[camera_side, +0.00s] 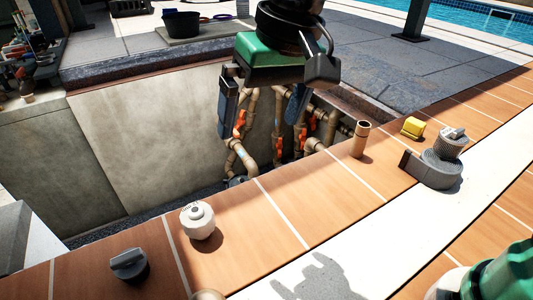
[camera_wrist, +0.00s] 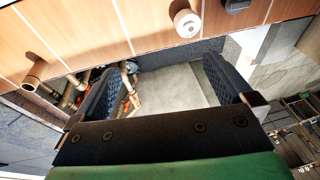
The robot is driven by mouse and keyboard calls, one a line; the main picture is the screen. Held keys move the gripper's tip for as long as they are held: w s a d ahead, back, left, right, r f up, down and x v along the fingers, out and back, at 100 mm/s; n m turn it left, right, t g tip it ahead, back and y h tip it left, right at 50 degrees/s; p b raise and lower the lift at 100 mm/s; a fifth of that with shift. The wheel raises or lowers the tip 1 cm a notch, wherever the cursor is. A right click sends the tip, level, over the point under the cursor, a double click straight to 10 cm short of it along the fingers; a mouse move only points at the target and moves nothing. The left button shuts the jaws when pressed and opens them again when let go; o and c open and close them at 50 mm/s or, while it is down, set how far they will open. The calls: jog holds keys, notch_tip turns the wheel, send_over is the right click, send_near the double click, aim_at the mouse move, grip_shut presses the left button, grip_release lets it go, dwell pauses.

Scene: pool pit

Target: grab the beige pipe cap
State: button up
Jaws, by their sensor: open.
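I cannot tell for sure which piece is the beige pipe cap. A tan upright cylinder (camera_side: 360,139) stands on the wooden deck near the pit edge, and it shows at the left of the wrist view (camera_wrist: 33,82). The rounded top of a beige piece (camera_side: 207,295) is cut off by the bottom edge of the side view. My gripper (camera_side: 258,124) is open and empty, with its fingers hanging over the pit, left of the tan cylinder and apart from it. Its two fingers also show in the wrist view (camera_wrist: 161,75).
A cream round fitting (camera_side: 198,220) and a dark grey knob (camera_side: 129,265) stand on the deck (camera_side: 270,225). A yellow block (camera_side: 413,128) and a grey fitting (camera_side: 437,168) lie to the right. Beige pipes with orange valves (camera_side: 240,122) line the pit.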

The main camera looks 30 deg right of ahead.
jog(key=s+d+f+t, duration=0.1)
jog(key=d+f, duration=0.3)
jog(key=d, duration=0.5)
jog(key=s+d+f+t+h, duration=0.1)
jog(key=d+f+t, duration=0.2)
jog(key=d, duration=0.6)
notch_tip(320, 180, down, 2)
jog(key=shift+s+f+t+h, duration=0.15)
jog(key=shift+t+h, duration=0.15)
